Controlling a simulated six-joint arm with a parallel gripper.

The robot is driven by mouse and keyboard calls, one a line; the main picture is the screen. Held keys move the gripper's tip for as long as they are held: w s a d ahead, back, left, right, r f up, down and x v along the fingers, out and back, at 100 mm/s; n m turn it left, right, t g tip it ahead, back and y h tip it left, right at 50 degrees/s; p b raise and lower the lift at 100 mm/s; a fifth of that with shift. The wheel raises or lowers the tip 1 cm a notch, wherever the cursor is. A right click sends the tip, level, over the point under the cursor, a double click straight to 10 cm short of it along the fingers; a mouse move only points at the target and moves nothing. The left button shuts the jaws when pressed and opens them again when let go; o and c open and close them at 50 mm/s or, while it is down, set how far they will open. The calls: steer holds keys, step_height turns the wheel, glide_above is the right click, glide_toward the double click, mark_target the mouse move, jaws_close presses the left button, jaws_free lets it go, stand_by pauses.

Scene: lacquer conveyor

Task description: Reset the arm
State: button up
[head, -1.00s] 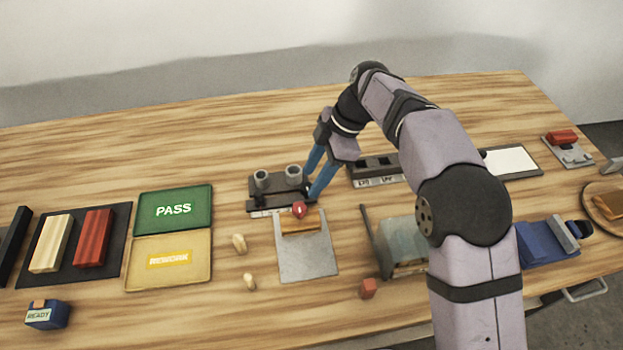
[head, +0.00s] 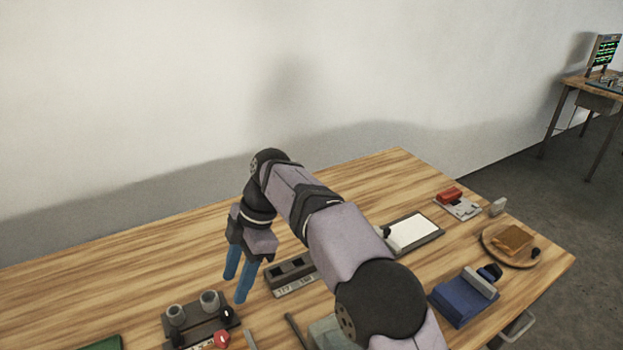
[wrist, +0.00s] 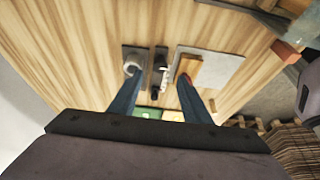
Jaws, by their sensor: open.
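My gripper (head: 238,286) is open and empty, with its two blue fingers pointing down above the table, behind and to the right of a dark holder (head: 190,328) with two grey cups. In the wrist view my gripper (wrist: 160,82) shows its fingers spread apart, with nothing between them but the tabletop and fixtures beyond. My arm is bent, reaching up from the bottom right of the head view.
A labelled dark block (head: 290,276) stands right of the fingers. Beyond are a white panel (head: 414,232), a red part (head: 450,195), a round board (head: 500,252) and a blue device (head: 463,300). The back of the wooden table (head: 120,262) is bare.

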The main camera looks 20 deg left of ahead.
steer(key=w+d+r+m+t+y+p, duration=0.25)
steer(key=w+d+m, duration=0.25)
steer(key=d+m, duration=0.9)
steer(key=w+d+r+m+t+y+p, duration=0.15)
steer(key=w+d+m+p, duration=0.3)
steer(key=d+m, duration=0.95)
steer(key=s+d+f+t+h+p, duration=0.1)
steer(key=s+d+f+h+p, duration=0.15)
steer(key=d, duration=0.55)
steer(key=s+d+f+h+p, duration=0.1)
steer(key=s+d+f+h, duration=0.25)
steer(key=d, duration=0.35)
steer(key=s+f+n+g+h+b, duration=0.1)
steer(key=s+b, duration=0.3)
steer(key=s, duration=1)
steer(key=shift+s+a+f+g, duration=0.15)
steer(key=shift+f+g, duration=0.15)
steer(key=shift+f, duration=0.35)
